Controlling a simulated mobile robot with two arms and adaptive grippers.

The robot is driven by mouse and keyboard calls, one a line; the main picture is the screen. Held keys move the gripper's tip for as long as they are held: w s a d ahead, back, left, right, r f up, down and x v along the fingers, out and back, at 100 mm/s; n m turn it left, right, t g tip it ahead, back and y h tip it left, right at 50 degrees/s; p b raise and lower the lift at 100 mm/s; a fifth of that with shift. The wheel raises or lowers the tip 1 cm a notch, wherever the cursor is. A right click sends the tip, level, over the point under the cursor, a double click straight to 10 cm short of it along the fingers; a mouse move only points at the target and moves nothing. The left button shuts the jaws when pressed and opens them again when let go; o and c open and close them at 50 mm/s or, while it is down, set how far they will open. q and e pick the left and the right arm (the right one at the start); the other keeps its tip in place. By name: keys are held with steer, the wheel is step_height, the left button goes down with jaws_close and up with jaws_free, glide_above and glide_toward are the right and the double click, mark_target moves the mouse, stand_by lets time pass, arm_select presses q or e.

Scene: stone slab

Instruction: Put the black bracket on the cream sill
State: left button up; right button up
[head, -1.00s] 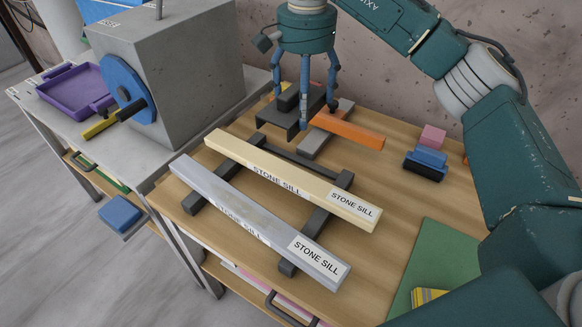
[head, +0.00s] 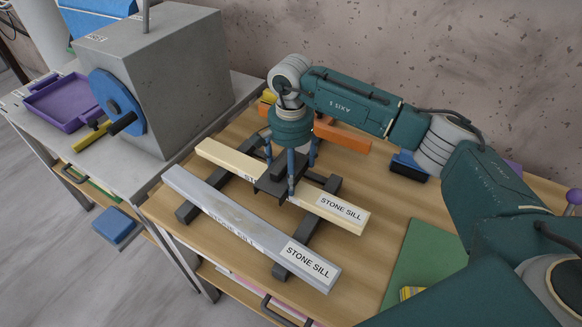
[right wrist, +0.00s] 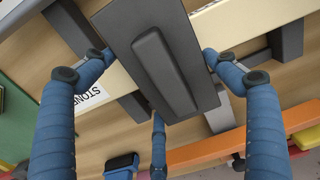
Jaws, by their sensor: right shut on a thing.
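The black bracket (head: 268,188), a dark plate with a raised bar, is in my right gripper (head: 290,172), over the middle of the cream sill (head: 343,222). In the right wrist view the bracket (right wrist: 192,75) lies across the cream sill (right wrist: 240,28), with my right gripper's (right wrist: 152,85) blue fingers around it. I cannot tell whether the bracket touches the sill or hangs just above it. Part of the sill's label is hidden behind the bracket. My left gripper is not in view.
A grey sill (head: 215,208) lies in front, parallel to the cream one, both across dark supports (head: 296,250). Behind are an orange bar (head: 343,138) and a dark-blue block (head: 408,168). A green mat (head: 418,250) lies right. A concrete block (head: 175,70) stands left.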

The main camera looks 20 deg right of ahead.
steer(key=shift+f, duration=0.35)
steer(key=o, duration=1)
steer(key=shift+r, duration=0.25)
steer(key=shift+w+r, duration=0.1)
steer(key=shift+r, duration=0.15)
step_height(320, 180, up, 11)
steer(key=b, duration=0.3)
steer(key=shift+r, duration=0.2)
steer(key=shift+f, duration=0.1)
